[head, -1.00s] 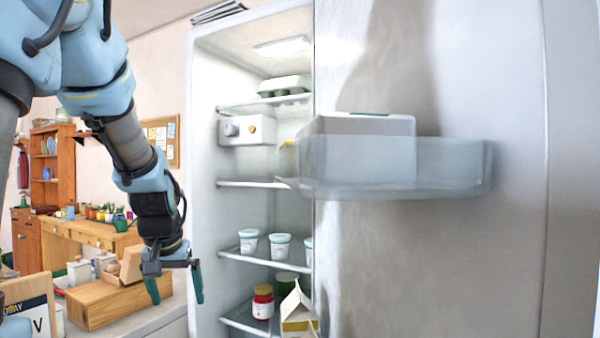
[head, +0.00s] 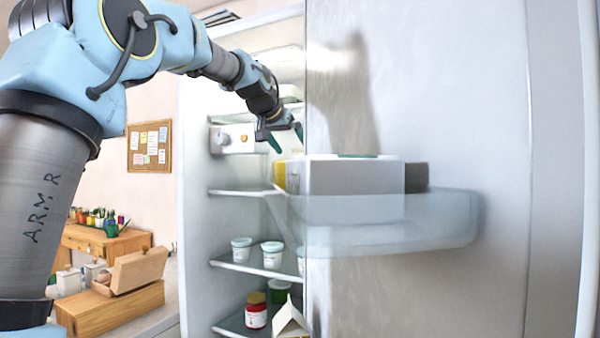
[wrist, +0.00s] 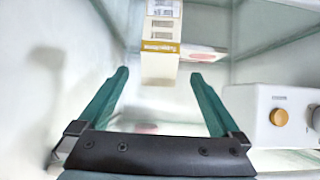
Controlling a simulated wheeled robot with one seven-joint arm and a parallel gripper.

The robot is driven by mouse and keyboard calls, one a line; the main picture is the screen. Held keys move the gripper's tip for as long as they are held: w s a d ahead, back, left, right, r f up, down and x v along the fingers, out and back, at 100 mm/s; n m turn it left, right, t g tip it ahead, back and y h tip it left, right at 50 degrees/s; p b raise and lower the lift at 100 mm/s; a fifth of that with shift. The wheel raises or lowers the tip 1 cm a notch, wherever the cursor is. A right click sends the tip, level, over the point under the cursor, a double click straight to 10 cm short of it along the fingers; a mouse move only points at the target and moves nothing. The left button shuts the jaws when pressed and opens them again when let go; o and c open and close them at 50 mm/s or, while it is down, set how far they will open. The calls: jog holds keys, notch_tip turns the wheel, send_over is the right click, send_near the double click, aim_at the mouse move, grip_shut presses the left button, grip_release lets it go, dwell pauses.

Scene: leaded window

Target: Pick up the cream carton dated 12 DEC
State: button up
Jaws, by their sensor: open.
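My gripper (head: 287,140) is open and empty in the upper part of the open fridge, beside the door's edge. In the wrist view its two green fingers (wrist: 160,75) stand wide apart. A cream-white carton (wrist: 160,62) with a yellow band and small printed panels shows ahead, in line with the gap between the fingertips. Its upper end is cut off by the picture, and its print is too small to read. In the head view a gable-topped white carton (head: 291,322) stands low in the fridge, partly cut off; its date cannot be read.
A white box with an orange knob (wrist: 279,117) is close to the right finger. The open fridge door (head: 400,90) fills the right, with a clear bin (head: 440,225) holding a white box (head: 350,178). Lidded tubs (head: 272,256) and a red jar (head: 256,312) stand below.

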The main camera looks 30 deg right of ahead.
jog(key=p+x, duration=0.3)
jog(key=x, duration=0.3)
jog(key=shift+w+d+r+p, duration=0.1)
jog(key=shift+w+r+p, duration=0.1)
jog(key=shift+p, duration=0.15)
jog(key=shift+d+f, duration=0.2)
jog(key=shift+f, duration=0.05)
jog(key=shift+c, duration=0.2)
jog(key=shift+r, duration=0.1)
grip_shut()
